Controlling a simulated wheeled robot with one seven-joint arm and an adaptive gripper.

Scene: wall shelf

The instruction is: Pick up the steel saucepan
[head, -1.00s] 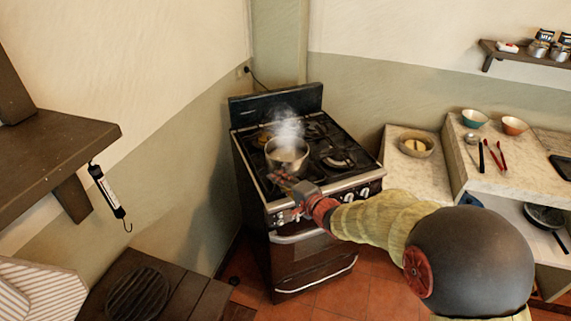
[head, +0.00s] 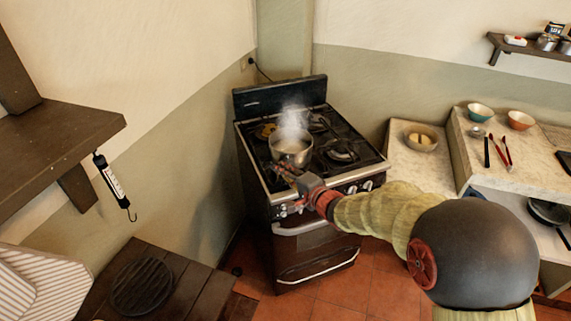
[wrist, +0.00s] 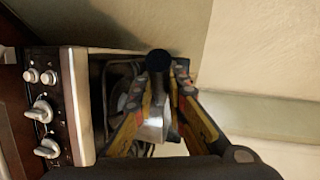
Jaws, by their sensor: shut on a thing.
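The steel saucepan (head: 290,153) is at the front left of the black stove top in the head view, upright, with pale steam above it. I cannot tell whether its base touches the grate or is slightly above it. My gripper (head: 284,171) is at the pan's near side and shut on its handle. In the wrist view my gripper (wrist: 168,72) has its yellow and grey fingers on either side of the handle, whose dark round end (wrist: 158,62) shows between the tips. The pan's bowl is mostly hidden there.
The stove (head: 315,225) has a raised back panel and front knobs (wrist: 42,110). A counter (head: 520,160) with bowls and utensils stands to the right. A dark wooden shelf (head: 60,135) juts in at left. The wall is close behind the stove.

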